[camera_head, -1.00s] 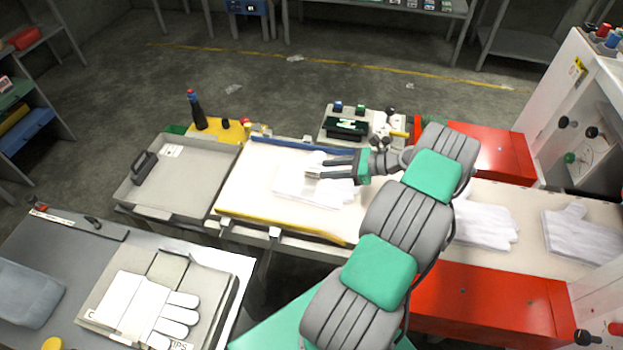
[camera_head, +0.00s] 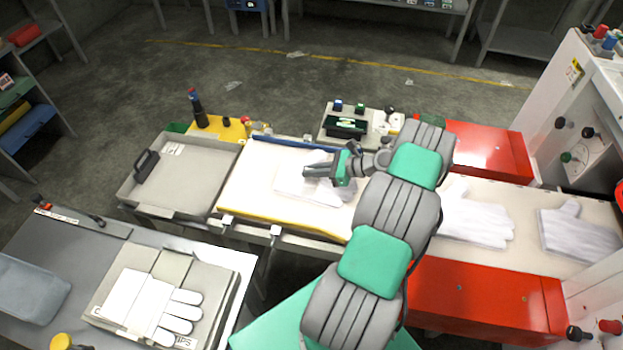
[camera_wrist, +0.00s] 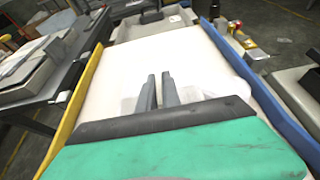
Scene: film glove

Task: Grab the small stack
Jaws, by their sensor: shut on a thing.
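The small stack (camera_head: 325,195) of thin white gloves lies on the pale conveyor bed, between the blue and yellow rails. My gripper (camera_head: 308,171) is over its upper middle, with the fingers pointing left. The fingers are shut on the stack. In the wrist view my gripper (camera_wrist: 160,90) has its two dark fingers close together, and pale edges of the stack (camera_wrist: 226,92) show at both sides. The exact grip on the layers is too small to see.
More white gloves (camera_head: 478,222) lie on the belt to the right, between red housings (camera_head: 490,300). A grey tray (camera_head: 185,185) with a black handle stands left of the bed. A bench at front left holds a glove template (camera_head: 150,305). A blue rail (camera_head: 290,146) edges the bed.

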